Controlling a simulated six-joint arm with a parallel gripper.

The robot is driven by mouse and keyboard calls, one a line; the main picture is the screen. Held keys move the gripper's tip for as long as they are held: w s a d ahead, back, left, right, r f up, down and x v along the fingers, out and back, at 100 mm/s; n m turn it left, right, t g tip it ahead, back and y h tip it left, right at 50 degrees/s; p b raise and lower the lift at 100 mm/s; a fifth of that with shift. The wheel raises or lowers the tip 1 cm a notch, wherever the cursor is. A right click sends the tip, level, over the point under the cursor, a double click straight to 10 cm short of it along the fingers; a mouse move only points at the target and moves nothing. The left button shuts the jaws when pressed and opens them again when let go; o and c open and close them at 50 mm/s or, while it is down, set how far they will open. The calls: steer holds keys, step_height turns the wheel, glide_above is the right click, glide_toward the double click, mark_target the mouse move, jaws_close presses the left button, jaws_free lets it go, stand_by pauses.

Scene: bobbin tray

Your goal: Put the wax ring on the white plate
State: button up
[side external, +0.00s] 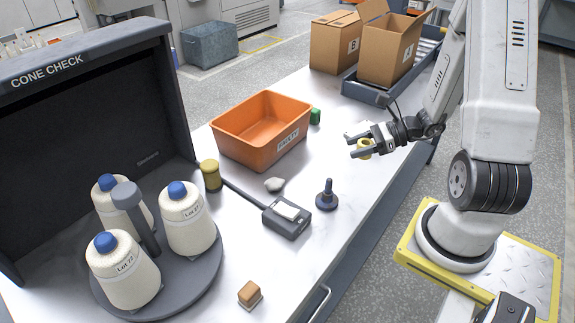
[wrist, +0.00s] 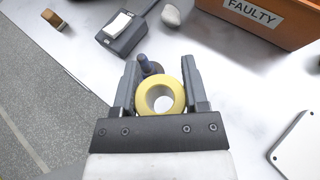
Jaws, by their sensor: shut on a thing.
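The yellow wax ring (wrist: 160,97) is held between the two fingers of my gripper (wrist: 160,75), its hole facing the wrist camera. In the side external view the ring (side external: 366,151) shows partly between the dark fingers of my gripper (side external: 355,147), which appears above the right part of the table. A white square plate (wrist: 298,148) lies at the right edge of the wrist view, apart from the ring and cut off by the frame. In the side external view, a pale edge behind my gripper may be the plate, mostly hidden.
The orange FAULTY bin (side external: 258,150) stands left of my gripper, with a green block (side external: 315,116) by it. A dark knobbed piece (side external: 326,196), a grey stone (side external: 274,184) and a boxy device (side external: 287,216) lie nearer. Cartons (side external: 388,50) stand behind.

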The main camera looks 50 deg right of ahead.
steer(key=w+d+r+m+t+h, duration=0.1)
steer(key=w+d+m+t+h, duration=0.1)
steer(key=d+m+h, duration=0.8)
steer(key=w+d+h, duration=0.1)
steer(key=d+h, duration=0.1)
steer(key=d, duration=0.4)
steer(key=shift+w+r+m+t, duration=0.2)
steer(key=shift+w+m+t, duration=0.05)
steer(key=shift+m+t, duration=0.15)
steer(key=shift+w+d, duration=0.1)
steer(key=shift+d, duration=0.05)
steer(key=w+d+f, duration=0.2)
steer(key=w, duration=0.1)
steer(key=w+d+f, duration=0.5)
steer(key=w+f, duration=0.1)
steer(key=shift+w+d+f, duration=0.1)
steer(key=shift+w+d, duration=0.05)
steer(key=shift+w, duration=0.25)
steer(key=shift+w+d+f, duration=0.35)
steer(key=shift+w+f, duration=0.05)
steer(key=shift+f, duration=0.15)
steer(key=shift+f, duration=0.1)
